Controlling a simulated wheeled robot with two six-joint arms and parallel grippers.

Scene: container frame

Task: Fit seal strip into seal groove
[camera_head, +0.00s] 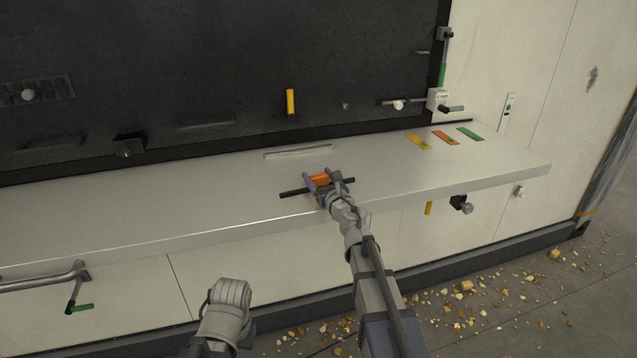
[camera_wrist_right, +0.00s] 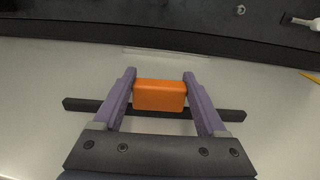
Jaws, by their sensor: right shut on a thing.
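The seal strip (camera_wrist_right: 83,104) is a long black bar with an orange block (camera_wrist_right: 159,94) at its middle. My right gripper (camera_wrist_right: 160,92) is shut on the orange block, with one finger on each side. In the head view the strip (camera_head: 290,193) and my right gripper (camera_head: 321,183) are over the pale shelf. I cannot tell whether the strip touches the shelf. The seal groove (camera_head: 297,151) is a thin slot farther back on the shelf, and it also shows in the wrist view (camera_wrist_right: 165,53). The strip is apart from it. My left gripper's fingers are not visible.
The pale shelf (camera_head: 130,220) runs below a dark wall panel (camera_head: 200,60). Yellow, orange and green tags (camera_head: 445,137) lie at its right end. A yellow piece (camera_head: 290,101) is on the panel. Rubble (camera_head: 466,286) covers the floor at right. The shelf's left part is clear.

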